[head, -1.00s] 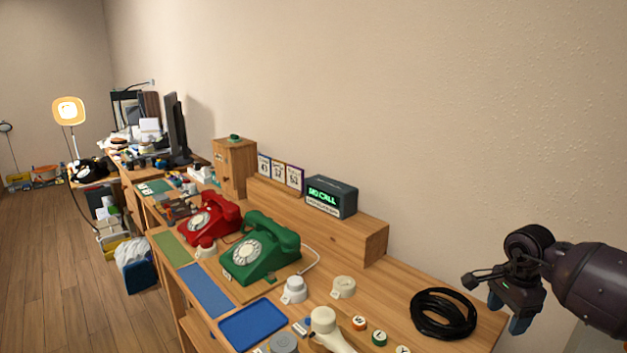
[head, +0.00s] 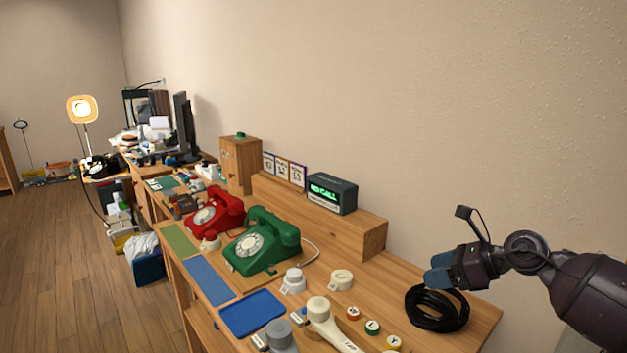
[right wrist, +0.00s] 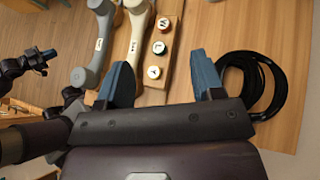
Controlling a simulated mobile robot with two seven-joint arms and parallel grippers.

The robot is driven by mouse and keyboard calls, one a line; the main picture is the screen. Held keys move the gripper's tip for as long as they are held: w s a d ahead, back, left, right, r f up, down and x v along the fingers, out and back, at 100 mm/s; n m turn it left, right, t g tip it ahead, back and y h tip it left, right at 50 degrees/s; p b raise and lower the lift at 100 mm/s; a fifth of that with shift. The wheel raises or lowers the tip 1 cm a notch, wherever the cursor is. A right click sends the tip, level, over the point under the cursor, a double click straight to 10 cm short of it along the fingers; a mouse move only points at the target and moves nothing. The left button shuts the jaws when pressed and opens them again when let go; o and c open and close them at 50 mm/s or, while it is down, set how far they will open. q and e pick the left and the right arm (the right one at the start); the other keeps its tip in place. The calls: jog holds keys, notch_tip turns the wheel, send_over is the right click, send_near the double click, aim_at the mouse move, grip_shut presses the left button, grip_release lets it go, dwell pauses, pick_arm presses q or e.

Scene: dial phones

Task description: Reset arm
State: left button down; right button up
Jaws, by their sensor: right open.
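My right gripper (head: 440,270) is in the right part of the head view, with blue fingertips pointing left. It is above the right end of the wooden desk, over the coiled black cable (head: 437,309). In the right wrist view its two blue fingers (right wrist: 163,82) are spread apart with nothing between them. The cable (right wrist: 262,85) lies beside the right finger there. A dark arm part, likely my left gripper (right wrist: 36,60), shows at the left edge of the right wrist view; its jaws are too small to read. The head view does not show my left gripper.
A green dial phone (head: 262,244) and a red one (head: 216,211) stand on the desk. A blue tray (head: 252,314), a cream handset (head: 320,312) and lettered round buttons (head: 373,327) lie nearer. A wooden shelf (head: 350,226) carries a display box (head: 332,193) by the wall.

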jog(key=s+a+r+m+t+y, duration=0.2)
jog(key=a+m+t+y, duration=0.25)
jog(key=m, duration=0.45)
jog(key=s+d+f+m+t+h, duration=0.2)
jog(key=s+f+m+h, duration=0.6)
jog(key=m, duration=0.7)
jog(key=s+d+f+m+t+h, duration=0.35)
jog(key=s+f+m, duration=0.25)
jog(key=f+m, duration=0.75)
jog(key=s+f+m+g+h, duration=0.1)
jog(key=s+f+m, duration=0.3)
jog(key=s, duration=0.5)
jog(key=s+d+f+m+g+h, duration=0.1)
jog(key=s+f+m+g+h, duration=0.1)
jog(key=s, duration=0.8)
notch_tip(320, 180, down, 3)
jog(key=shift+s+m+g+p, duration=0.2)
jog(key=shift+m+g+p, duration=0.15)
jog(key=shift+m+g, duration=0.7)
